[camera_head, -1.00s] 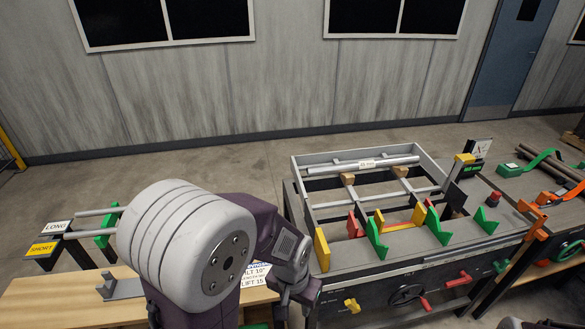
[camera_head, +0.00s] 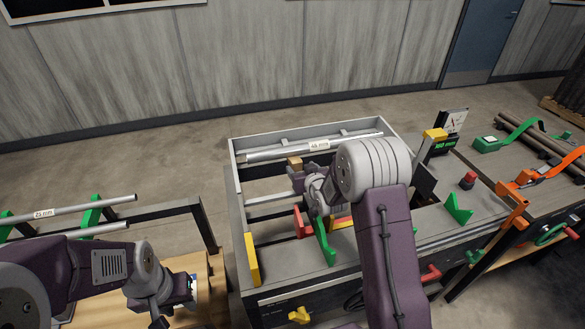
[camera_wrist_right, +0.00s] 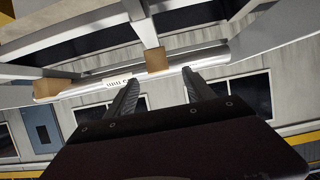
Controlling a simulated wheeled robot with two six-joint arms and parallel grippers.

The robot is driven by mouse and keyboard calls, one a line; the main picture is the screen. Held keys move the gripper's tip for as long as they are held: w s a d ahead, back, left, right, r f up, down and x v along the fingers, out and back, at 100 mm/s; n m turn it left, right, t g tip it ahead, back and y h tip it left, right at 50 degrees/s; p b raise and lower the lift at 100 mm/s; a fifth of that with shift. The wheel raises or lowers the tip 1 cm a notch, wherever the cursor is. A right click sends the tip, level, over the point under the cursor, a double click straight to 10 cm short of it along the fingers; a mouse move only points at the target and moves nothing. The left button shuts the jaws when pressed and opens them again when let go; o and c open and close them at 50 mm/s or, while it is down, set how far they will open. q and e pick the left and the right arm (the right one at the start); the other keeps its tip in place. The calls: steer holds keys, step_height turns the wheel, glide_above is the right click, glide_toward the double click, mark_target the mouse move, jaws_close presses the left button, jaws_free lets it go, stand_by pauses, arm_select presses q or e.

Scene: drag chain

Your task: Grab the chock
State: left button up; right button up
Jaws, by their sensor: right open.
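A tan wooden chock (camera_head: 295,162) sits under the pipe rack at the back of the grey bench frame. In the right wrist view a chock (camera_wrist_right: 157,60) lies just beyond and between my fingertips, against a pale pipe. A second chock (camera_wrist_right: 47,87) is further left there. My right gripper (camera_wrist_right: 160,76) is open and empty; in the head view it (camera_head: 300,176) hangs over the frame beside the chock, its fingers hard to make out. My left gripper (camera_head: 163,318) is low at the bottom left over the wooden table, its fingers mostly cut off.
The bench (camera_head: 240,215) carries a pipe labelled 48 mm (camera_head: 320,146), green wedges (camera_head: 458,209), a yellow plate (camera_head: 252,260) and a red button (camera_head: 468,180). A pipe rack (camera_head: 90,214) stands at left. My right arm hides part of the bench.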

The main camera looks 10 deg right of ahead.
mark_target(297, 162)
steer(key=x, duration=0.9)
steer(key=shift+w+d+p, duration=0.1)
steer(key=shift+w+p, duration=0.15)
steer(key=shift+p, duration=0.15)
steer(key=shift+s+r, duration=0.1)
jaws_close()
